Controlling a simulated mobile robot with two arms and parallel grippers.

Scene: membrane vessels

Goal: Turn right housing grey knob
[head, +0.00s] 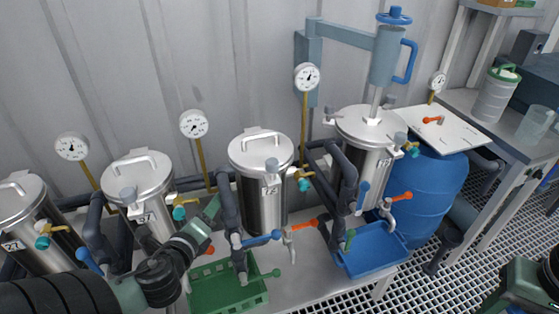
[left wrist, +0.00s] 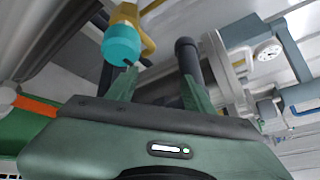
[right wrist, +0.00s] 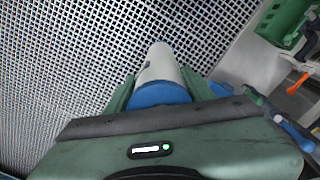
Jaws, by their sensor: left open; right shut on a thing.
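The rightmost steel vessel (head: 360,165) stands upright at the right of the row in the head view. My left gripper (head: 211,208) is open and empty, left of the vessel marked 73 (head: 268,215) and far from the rightmost vessel. In the left wrist view, a teal knob (left wrist: 122,45) on a yellow fitting is just beyond the left finger of that gripper (left wrist: 160,88). My right gripper (right wrist: 160,95) is shut on a white cylinder (right wrist: 160,66) with a blue end, above the floor grating.
A green crate (head: 228,292) and a blue crate (head: 375,262) stand before the vessels. Pipes with blue, red and green-handled valves stand between vessels. A blue drum (head: 430,195) and a side bench (head: 485,115) are at right. Open grating (head: 460,270) lies in front.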

